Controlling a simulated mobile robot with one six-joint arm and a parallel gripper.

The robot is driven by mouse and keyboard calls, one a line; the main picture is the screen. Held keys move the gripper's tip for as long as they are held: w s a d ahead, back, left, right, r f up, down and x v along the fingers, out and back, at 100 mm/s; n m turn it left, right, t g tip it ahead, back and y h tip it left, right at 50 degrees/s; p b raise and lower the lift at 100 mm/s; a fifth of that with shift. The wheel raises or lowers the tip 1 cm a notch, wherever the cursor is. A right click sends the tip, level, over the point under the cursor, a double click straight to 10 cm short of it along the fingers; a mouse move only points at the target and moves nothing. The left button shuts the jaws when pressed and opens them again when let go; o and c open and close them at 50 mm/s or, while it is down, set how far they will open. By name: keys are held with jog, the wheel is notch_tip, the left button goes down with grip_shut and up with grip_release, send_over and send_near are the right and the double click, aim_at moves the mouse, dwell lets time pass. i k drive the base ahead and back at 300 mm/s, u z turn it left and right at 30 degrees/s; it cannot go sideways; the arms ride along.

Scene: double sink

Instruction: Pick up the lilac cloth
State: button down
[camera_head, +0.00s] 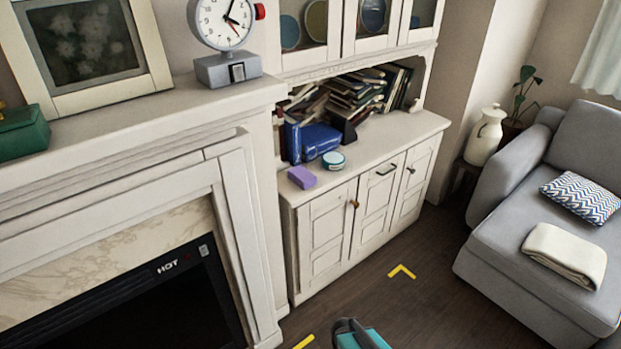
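The lilac cloth (302,177) looks like a small, thick, folded block. It lies flat on the white cabinet's counter (378,150), near its left front corner. Its top and front side show, and nothing covers it. A round teal and white tin (334,161) stands a little behind it to the right, apart from it. My gripper is not in view.
A blue box (320,140) and piled books (345,100) are behind the cloth. The fireplace mantel (130,117) juts out at left. A grey sofa (540,250) is at right. Dark floor with yellow corner marks (402,271) lies before the cabinet; a teal object (362,338) is cut off below.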

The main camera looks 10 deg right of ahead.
aim_at(301, 177)
jog(key=u, duration=0.1)
jog(key=i, duration=0.95)
jog(key=z, duration=0.05)
